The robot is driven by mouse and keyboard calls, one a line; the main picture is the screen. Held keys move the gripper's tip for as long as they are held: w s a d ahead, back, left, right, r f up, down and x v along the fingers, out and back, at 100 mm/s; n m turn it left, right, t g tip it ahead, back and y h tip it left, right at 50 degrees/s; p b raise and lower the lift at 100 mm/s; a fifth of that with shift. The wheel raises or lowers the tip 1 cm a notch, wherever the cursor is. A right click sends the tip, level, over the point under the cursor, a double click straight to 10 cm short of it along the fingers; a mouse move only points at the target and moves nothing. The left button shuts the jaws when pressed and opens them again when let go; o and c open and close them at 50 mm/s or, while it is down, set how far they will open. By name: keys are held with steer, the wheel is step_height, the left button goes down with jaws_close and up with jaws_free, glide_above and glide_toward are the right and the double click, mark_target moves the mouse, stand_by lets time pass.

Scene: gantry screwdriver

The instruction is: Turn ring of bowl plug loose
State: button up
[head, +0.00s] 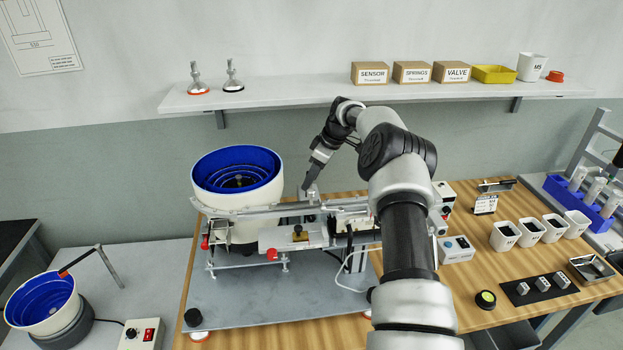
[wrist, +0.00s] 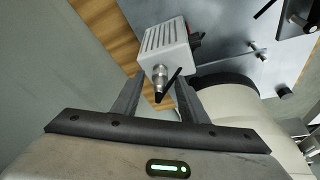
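In the wrist view a grey ribbed box (wrist: 164,42) carries a silver round plug with a ring (wrist: 159,74), and a black cable or pin (wrist: 170,84) sticks out of it. My gripper (wrist: 158,88) is open, one finger on each side of the plug, with visible gaps. I cannot tell how deep the plug sits between the fingers. In the head view my gripper (head: 311,184) points down just right of the large white bowl with blue inside (head: 237,207). The plug itself is too small or hidden to make out there.
The rail assembly (head: 300,238) stands on a grey plate (head: 240,294) below my gripper. A wall shelf (head: 300,94) with boxes hangs behind. A second blue bowl (head: 42,300) is at the lower left. Cups and small parts lie on the wooden table's right side.

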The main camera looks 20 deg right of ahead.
steer(key=v, duration=0.7)
steer(key=shift+d, duration=0.1)
